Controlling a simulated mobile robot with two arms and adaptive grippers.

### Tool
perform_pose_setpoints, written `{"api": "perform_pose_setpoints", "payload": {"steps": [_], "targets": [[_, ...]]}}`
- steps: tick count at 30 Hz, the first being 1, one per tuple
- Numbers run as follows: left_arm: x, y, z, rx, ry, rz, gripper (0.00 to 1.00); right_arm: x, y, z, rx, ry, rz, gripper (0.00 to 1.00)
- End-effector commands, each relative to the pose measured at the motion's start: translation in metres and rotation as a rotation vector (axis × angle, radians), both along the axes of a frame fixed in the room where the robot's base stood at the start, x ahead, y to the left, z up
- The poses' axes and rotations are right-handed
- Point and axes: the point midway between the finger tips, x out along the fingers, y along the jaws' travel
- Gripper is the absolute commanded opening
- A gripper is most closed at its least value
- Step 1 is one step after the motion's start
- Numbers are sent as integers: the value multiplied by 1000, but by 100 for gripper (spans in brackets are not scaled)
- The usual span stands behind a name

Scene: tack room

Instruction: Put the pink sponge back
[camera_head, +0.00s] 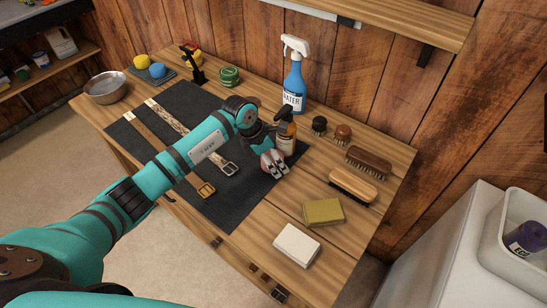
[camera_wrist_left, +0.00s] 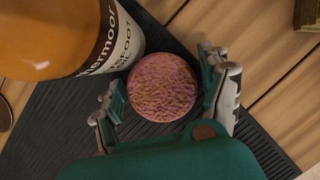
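The round pink sponge (camera_wrist_left: 161,87) shows in the left wrist view, flat over the dark mat (camera_wrist_left: 70,120), between the two fingers of my left gripper (camera_wrist_left: 168,82). The fingers stand apart on either side of it, with a small gap at the right finger. In the head view my left gripper (camera_head: 273,164) is low over the mat's right edge (camera_head: 237,212), and the sponge is mostly hidden there. A yellow sponge (camera_head: 141,62) and a blue sponge (camera_head: 157,70) sit on a blue-grey pad (camera_head: 135,72) at the bench's far left. My right gripper is out of view.
An amber bottle (camera_head: 288,141) stands close beside my left gripper. A blue spray bottle (camera_head: 294,85) stands behind it. Brushes (camera_head: 352,185), an olive block (camera_head: 323,212) and a white block (camera_head: 297,245) lie to the right. Straps (camera_head: 165,150) lie on the mat. A metal bowl (camera_head: 106,87) stands left.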

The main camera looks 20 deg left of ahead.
Motion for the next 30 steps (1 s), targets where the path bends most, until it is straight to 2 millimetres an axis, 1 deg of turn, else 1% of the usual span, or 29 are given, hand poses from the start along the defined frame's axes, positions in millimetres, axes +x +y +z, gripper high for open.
{"api": "perform_pose_setpoints", "payload": {"steps": [8, 12, 14, 21, 24, 27, 30], "targets": [[0, 0, 0, -1, 1, 0, 87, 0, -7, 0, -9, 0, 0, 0], [-1, 0, 7, -1, 1, 0, 87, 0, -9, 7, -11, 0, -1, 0], [-2, 3, 16, 1, 0, 0, 87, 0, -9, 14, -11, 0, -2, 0], [-13, 19, 66, 2, -1, 0, 87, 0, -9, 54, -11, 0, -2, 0], [-18, 25, 84, 2, 1, 0, 87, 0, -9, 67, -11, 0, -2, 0], [-22, 31, 98, 2, 1, -1, 87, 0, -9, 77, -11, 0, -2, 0], [-25, 34, 108, 2, 1, -1, 87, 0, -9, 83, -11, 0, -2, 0]]}}
